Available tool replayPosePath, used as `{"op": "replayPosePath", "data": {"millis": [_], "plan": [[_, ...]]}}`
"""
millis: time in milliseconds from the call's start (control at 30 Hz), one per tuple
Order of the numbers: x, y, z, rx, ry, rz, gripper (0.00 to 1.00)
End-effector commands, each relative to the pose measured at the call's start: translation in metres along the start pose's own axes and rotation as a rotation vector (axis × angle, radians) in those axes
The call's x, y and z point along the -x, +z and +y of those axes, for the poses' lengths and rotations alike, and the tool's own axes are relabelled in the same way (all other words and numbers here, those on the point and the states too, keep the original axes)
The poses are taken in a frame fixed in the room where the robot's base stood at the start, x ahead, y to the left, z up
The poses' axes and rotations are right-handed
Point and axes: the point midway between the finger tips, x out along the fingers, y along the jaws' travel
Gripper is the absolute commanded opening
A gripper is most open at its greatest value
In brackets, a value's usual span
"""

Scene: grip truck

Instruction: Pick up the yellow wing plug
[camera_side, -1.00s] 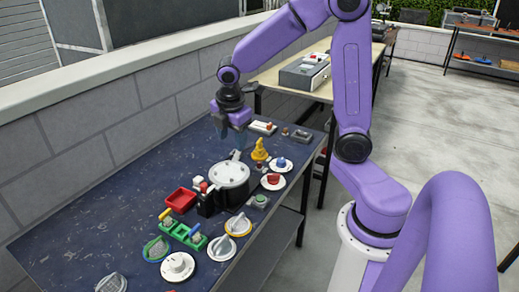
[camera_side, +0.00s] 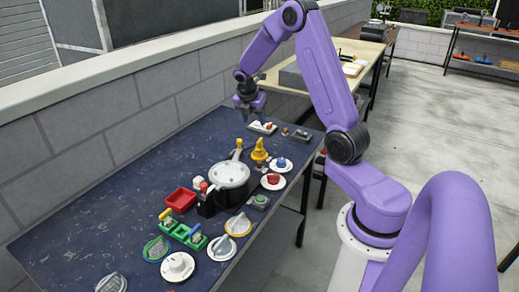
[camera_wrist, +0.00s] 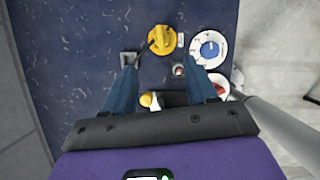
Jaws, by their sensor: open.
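A yellow plug (camera_side: 259,151) stands on the dark blue table, behind the silver pot and left of a blue knob on a white disc. It looks like the yellow wing plug. In the wrist view the yellow plug (camera_wrist: 162,40) sits ahead of the fingertips, slightly above the middle. My gripper (camera_side: 252,112) is open and empty above the far end of the table, behind the plug in the side view. In the wrist view its two blue fingers (camera_wrist: 158,64) are spread wide with table between them.
The silver pot (camera_side: 230,174) is the nearest obstacle. A blue knob (camera_side: 281,162) and a red knob (camera_side: 273,179) sit on white discs close to the right edge. A small white board (camera_side: 263,128) lies at the far end. The table's left side is clear.

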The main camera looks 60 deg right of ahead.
Motion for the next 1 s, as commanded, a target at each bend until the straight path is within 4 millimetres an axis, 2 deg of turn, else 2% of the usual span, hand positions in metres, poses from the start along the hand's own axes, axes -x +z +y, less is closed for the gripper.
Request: {"op": "replayPosePath", "data": {"millis": [200,400,733,1000], "plan": [[-0.042,-0.001,-0.001,0.000,-0.004,0.003,0.57],[-0.073,0.000,-0.001,-0.002,-0.002,0.002,0.57],[-0.094,0.000,-0.001,-0.003,-0.001,0.002,0.57],[-0.128,0.001,-0.001,-0.002,0.000,0.001,0.57]]}}
